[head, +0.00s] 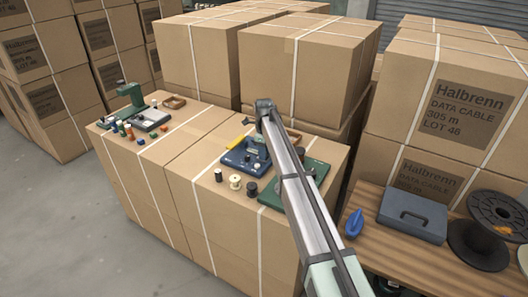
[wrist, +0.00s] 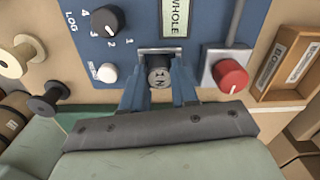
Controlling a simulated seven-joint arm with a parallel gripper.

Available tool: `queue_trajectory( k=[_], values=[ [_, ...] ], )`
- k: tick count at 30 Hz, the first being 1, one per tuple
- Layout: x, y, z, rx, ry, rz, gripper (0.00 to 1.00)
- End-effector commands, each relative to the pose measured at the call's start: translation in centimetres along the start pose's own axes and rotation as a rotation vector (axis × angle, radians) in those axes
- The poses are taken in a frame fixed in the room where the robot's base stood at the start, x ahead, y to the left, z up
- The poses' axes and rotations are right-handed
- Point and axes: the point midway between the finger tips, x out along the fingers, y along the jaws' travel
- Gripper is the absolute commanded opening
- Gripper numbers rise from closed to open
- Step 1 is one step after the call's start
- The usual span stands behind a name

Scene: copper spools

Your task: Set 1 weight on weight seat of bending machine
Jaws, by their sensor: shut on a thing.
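My gripper (wrist: 158,92) has blue fingers and is shut on a dark, round weight (wrist: 158,77) with pale lettering on its top. The weight is between the fingertips, over or close to a blue panel (wrist: 135,62) with dials. A metal bracket (wrist: 160,51) lies just beyond the weight; I cannot tell whether they touch. In the head view the blue machine (head: 233,161) stands on a cardboard box, partly behind my arm. I cannot make out the weight seat for certain. My fingertips do not show clearly in the head view.
A black knob (wrist: 107,20), a white knob (wrist: 106,73) and a red knob (wrist: 231,76) stand up around the gripper. A cream spool (wrist: 28,52) and a black spool (wrist: 48,103) are at left. A wooden tray (wrist: 268,92) is at right. Cardboard boxes (head: 305,60) rise behind.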

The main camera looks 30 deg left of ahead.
Motion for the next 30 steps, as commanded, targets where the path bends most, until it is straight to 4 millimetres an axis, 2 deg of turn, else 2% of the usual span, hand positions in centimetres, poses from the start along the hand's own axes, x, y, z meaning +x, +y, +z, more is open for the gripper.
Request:
queue_trajectory(
  k=[1,3,4,11,26,30],
  values=[
    [0.76,0.13,-0.08,0.000,0.004,0.005,0.00],
    [0.85,0.15,-0.09,0.000,0.004,0.005,0.00],
    [0.90,0.16,-0.10,0.000,0.004,0.006,0.30],
    [1.13,0.30,-0.14,0.000,0.006,0.009,0.52],
    [1.11,0.70,-0.16,-0.002,0.006,0.015,0.54],
    [0.53,0.72,-0.13,-0.003,0.006,0.015,0.54]
  ],
)
